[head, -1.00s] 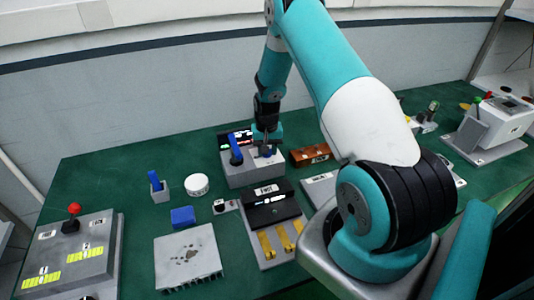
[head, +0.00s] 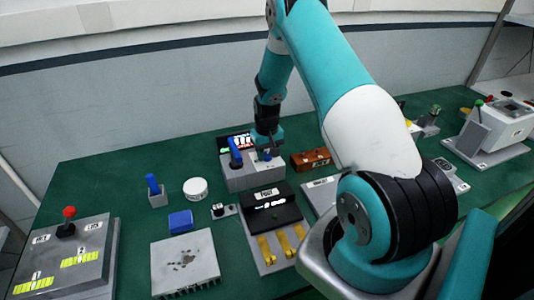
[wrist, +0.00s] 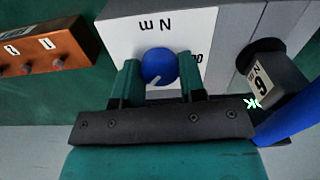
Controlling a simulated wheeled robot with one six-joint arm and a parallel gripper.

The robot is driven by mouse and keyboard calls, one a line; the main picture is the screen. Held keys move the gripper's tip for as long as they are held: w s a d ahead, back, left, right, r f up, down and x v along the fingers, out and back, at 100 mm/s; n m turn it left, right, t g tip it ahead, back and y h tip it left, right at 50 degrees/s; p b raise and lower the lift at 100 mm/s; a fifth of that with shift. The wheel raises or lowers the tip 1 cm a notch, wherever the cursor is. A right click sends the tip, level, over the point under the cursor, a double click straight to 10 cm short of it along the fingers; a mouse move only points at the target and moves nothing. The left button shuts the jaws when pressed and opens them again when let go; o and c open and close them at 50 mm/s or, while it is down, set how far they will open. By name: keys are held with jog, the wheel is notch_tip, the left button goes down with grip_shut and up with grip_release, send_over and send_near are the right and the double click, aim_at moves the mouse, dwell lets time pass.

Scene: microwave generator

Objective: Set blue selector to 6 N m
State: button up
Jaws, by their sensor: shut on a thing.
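The blue selector (wrist: 159,66) is a round knob with a white pointer mark. It sits on a white panel (wrist: 125,30) marked "N m", which appears upside down in the wrist view. My gripper (wrist: 159,80) has one finger on each side of the knob and is shut on it. The pointer slants toward the lower left in the wrist view. Part of a number shows right of the knob; the rest of the scale is hidden. In the head view, my gripper (head: 267,150) is over the grey box (head: 240,182), and the knob is mostly hidden.
A blue-handled tool (head: 235,153) stands left of my gripper; its tag (wrist: 262,82) shows in the wrist view. A lit display (head: 238,143) is behind it. An orange-brown block (head: 311,159) is to the right. A black unit (head: 270,205) stands in front.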

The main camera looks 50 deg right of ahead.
aim_at(267, 154)
jog(key=o, duration=0.9)
jog(key=shift+r, duration=0.15)
notch_tip(267, 154, up, 17)
jog(key=b, duration=0.4)
jog(key=shift+r, duration=0.15)
